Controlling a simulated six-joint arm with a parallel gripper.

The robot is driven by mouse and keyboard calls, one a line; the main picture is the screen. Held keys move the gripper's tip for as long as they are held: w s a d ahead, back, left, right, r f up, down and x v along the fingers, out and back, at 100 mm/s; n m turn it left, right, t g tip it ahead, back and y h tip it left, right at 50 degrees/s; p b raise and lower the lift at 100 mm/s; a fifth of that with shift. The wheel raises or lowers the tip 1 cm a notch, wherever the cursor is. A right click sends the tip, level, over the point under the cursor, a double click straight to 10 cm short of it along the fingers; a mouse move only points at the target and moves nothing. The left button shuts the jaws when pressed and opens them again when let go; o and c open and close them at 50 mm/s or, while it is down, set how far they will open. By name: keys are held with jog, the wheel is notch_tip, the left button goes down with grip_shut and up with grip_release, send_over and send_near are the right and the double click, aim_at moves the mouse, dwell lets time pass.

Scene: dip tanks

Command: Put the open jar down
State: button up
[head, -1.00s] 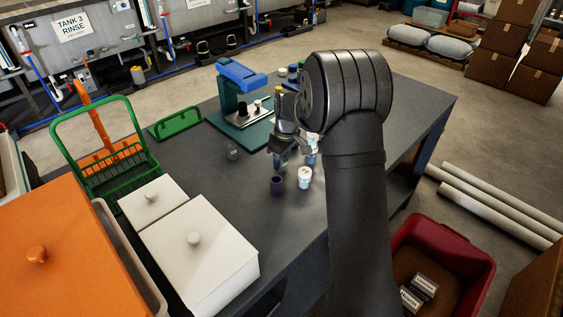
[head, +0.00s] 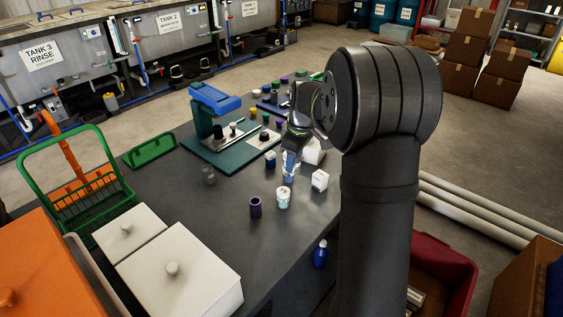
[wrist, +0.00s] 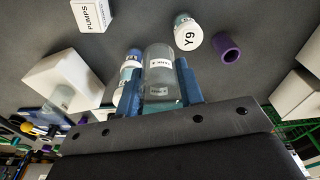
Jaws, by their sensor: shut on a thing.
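My gripper (head: 289,168) is shut on a clear jar (wrist: 159,70). In the wrist view the jar stands out between the blue fingers, with a small white label and no lid visible on it. In the head view the gripper hangs over the dark table (head: 215,235), just behind the white-lidded Y9 jar (head: 283,197), and the held jar is hard to make out. I cannot tell whether its base touches the table.
A purple cup (head: 255,207) and a white box (head: 320,180) stand close by. A small jar (head: 270,159) is behind to the left. A blue-topped press (head: 214,101) stands farther back.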

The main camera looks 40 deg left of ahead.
jog(key=w+d+r+n, duration=0.1)
jog(key=w+d+r, duration=0.15)
jog(key=w, duration=0.55)
jog(key=w+d+r, duration=0.1)
jog(key=w+r, duration=0.2)
jog(key=w, duration=0.5)
jog(key=w+d+r+n, duration=0.1)
jog(key=w+d+r, duration=0.1)
jog(key=w, duration=0.6)
send_over(318, 141)
jog(key=f, duration=0.6)
jog(key=shift+w+d+f, duration=0.15)
jog(key=shift+d+f, duration=0.2)
jog(key=shift+f, duration=2)
jog(key=shift+f, duration=0.15)
jog(key=o, duration=1)
